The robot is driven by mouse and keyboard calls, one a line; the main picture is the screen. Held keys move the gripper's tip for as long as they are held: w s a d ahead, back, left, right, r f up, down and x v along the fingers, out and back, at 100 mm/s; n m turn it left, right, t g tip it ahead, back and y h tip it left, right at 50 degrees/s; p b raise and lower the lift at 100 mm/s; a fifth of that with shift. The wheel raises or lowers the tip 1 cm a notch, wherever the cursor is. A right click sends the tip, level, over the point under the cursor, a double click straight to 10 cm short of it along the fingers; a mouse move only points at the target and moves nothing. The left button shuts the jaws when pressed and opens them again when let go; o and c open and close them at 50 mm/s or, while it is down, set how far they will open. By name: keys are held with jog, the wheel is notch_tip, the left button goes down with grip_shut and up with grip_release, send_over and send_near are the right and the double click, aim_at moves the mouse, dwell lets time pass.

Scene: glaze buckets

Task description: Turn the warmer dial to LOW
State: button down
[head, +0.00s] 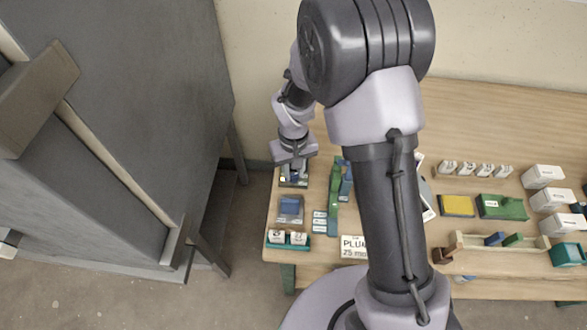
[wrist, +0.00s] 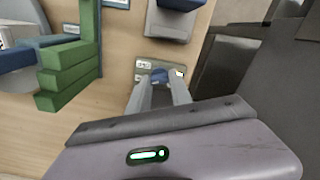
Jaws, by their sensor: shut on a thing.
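The warmer dial (wrist: 160,74) is a small blue knob on a grey-green panel (wrist: 146,77) near the table's left end. My gripper (wrist: 160,84) is shut on the dial, one finger on each side of it. White labels with dark print (wrist: 143,64) sit beside the dial, too small to read. A small pale yellow spot (wrist: 180,71) shows on the panel's other side. In the head view my gripper (head: 294,176) is low over the panel (head: 293,184), and the dial is mostly hidden. I cannot tell which label the dial points to.
A grey box with a blue top (head: 290,207) stands close in front of the panel. Green blocks (head: 334,205) stand to the right. A teal tray (head: 272,246) with white jars is at the front corner. A big grey cabinet (head: 150,100) is left of the table, across a gap.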

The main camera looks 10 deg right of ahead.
aim_at(293, 174)
dwell(0.5)
jog(key=c, duration=1.2)
grip_release()
jog(key=shift+o, duration=0.2)
notch_tip(293, 174, up, 17)
jog(key=p, duration=0.6)
jog(key=shift+r, duration=0.2)
